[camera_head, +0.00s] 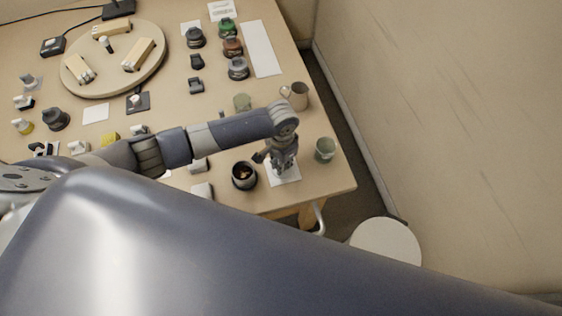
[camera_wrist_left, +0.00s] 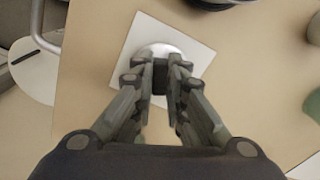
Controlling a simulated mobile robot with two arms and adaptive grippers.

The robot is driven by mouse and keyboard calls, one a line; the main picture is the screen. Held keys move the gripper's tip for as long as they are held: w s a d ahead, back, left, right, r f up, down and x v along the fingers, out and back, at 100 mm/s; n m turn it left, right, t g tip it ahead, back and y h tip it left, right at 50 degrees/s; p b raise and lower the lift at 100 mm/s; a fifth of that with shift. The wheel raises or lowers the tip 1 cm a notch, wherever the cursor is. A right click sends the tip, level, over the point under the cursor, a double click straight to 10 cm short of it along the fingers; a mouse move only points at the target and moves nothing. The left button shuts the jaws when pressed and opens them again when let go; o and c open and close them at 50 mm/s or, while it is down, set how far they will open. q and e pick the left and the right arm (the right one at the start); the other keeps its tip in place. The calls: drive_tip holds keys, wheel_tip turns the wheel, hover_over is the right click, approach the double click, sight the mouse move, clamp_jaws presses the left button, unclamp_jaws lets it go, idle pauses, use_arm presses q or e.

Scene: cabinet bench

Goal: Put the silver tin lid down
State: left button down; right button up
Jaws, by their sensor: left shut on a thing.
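The silver tin lid (camera_wrist_left: 160,49) is a round, shiny disc with a dark knob (camera_wrist_left: 160,86). In the left wrist view it lies over a white square card (camera_wrist_left: 133,42). My left gripper (camera_wrist_left: 160,80) is shut on the knob, with one finger on each side. I cannot tell whether the lid touches the card or hangs just above it. In the head view my left gripper (camera_head: 279,166) points down over the card (camera_head: 290,178), and the arm mostly hides the lid. My right gripper is not in view.
An open dark tin (camera_head: 243,176) stands just left of the card. The table's front edge is close. A round white stool (camera_head: 386,245) stands beyond it.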

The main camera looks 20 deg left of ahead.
use_arm(q)
drive_tip(key=c, duration=1.6)
unclamp_jaws()
drive_tip(key=shift+f, duration=0.1)
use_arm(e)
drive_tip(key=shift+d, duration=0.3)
use_arm(q)
wheel_tip(320, 180, up, 12)
drive_tip(key=b, duration=0.1)
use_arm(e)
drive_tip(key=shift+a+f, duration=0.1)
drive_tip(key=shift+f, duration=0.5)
